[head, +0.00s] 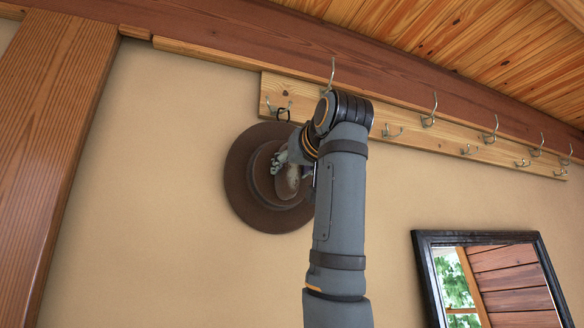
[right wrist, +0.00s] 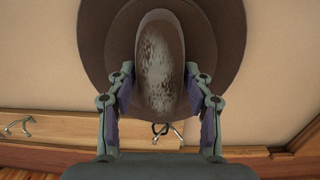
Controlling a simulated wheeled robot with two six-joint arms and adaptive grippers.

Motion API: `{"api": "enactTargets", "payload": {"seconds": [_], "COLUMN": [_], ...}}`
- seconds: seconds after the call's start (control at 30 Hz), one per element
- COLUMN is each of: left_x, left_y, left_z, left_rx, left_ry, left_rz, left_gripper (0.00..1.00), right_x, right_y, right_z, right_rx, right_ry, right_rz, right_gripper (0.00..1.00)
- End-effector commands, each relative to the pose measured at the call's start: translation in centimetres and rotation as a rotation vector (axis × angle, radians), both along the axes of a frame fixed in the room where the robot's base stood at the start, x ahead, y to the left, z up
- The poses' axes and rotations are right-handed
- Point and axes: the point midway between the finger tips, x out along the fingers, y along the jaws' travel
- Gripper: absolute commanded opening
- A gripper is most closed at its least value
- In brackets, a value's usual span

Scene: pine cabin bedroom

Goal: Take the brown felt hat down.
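The brown felt hat (head: 246,185) hangs flat against the wall at the left end of the hook rail, crown facing out. A black loop (head: 283,114) shows above it at the leftmost hook. My right gripper (head: 287,170) is at the crown, partly hiding the hat. In the right wrist view, the hat (right wrist: 232,30) fills the top, and the fingers (right wrist: 161,80) stand on both sides of its worn, pale crown ridge. They are at or very near the crown; whether they press on it cannot be told. My left gripper is out of view.
The wooden rail (head: 405,133) carries several metal hooks, the rest of them bare. A dark-framed mirror (head: 424,262) is on the wall at lower right. A wooden post (head: 55,140) stands at left. The wall between post and hat is clear.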

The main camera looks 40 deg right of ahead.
Motion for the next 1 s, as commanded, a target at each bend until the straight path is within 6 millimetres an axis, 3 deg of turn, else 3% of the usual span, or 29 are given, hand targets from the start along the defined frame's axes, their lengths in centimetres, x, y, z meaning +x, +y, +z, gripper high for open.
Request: {"api": "enactTargets", "payload": {"seconds": [0.03, 0.23, 1.0], "left_x": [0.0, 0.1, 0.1], "left_y": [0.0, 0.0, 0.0], "left_z": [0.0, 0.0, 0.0], "left_rx": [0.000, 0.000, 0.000], "left_ry": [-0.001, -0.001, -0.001], "left_rz": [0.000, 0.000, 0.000], "left_gripper": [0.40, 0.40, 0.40], "right_x": [0.0, 0.0, 0.0], "right_y": [0.0, 0.0, 0.0], "right_z": [0.0, 0.0, 2.5], "right_rx": [0.000, 0.000, 0.000], "right_ry": [0.000, 0.000, -0.002], "right_rz": [0.000, 0.000, 0.000], "right_gripper": [0.40, 0.13, 0.13]}}
